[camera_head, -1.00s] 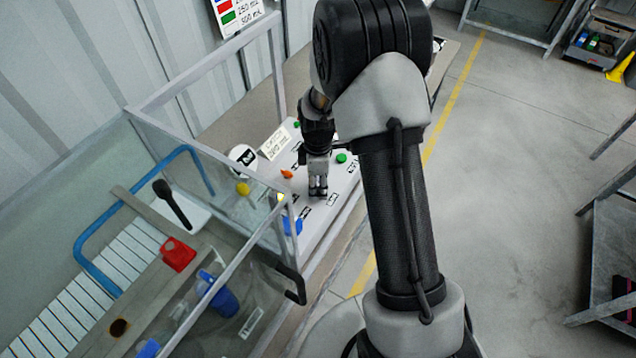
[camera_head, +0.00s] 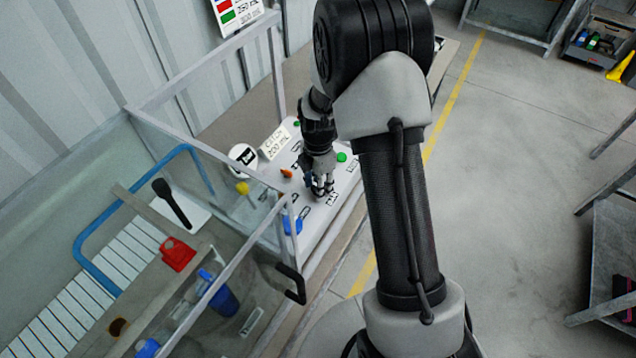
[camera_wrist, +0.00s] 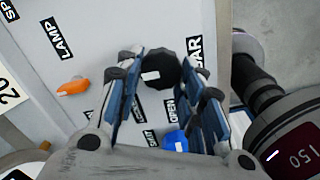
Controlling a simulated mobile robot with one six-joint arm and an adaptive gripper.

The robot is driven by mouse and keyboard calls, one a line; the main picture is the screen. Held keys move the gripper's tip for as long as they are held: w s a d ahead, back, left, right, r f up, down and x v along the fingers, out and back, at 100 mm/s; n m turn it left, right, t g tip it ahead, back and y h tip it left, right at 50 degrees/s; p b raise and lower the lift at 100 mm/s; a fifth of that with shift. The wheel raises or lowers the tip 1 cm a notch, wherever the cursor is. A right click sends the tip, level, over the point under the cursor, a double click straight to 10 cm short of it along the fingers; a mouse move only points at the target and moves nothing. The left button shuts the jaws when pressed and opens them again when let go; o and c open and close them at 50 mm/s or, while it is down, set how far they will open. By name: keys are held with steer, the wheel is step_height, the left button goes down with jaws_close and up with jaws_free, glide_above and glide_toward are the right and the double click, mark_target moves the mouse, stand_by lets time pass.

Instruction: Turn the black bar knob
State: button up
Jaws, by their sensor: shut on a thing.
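The black bar knob (camera_wrist: 160,72) is a dark round knob with a white mark, at the top middle in the wrist view beside a partly hidden label ending in "AR". My gripper (camera_wrist: 164,84) has a finger on either side of the knob and is shut on it. In the head view my gripper (camera_head: 321,187) is down at the white panel (camera_head: 318,235), and it hides the knob there. Which way the knob is turned is hard to tell.
An orange knob (camera_wrist: 73,87) sits near the "LAMP" label, and a blue knob (camera_wrist: 175,141) is close to my fingers. A green button (camera_head: 341,157) is right of my gripper. A glass-walled tank (camera_head: 150,230) stands at the left. Open floor lies right.

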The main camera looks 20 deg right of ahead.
stand_by(0.3)
steer(key=o, duration=1.1)
steer(key=shift+c, duration=0.2)
step_height(320, 180, up, 12)
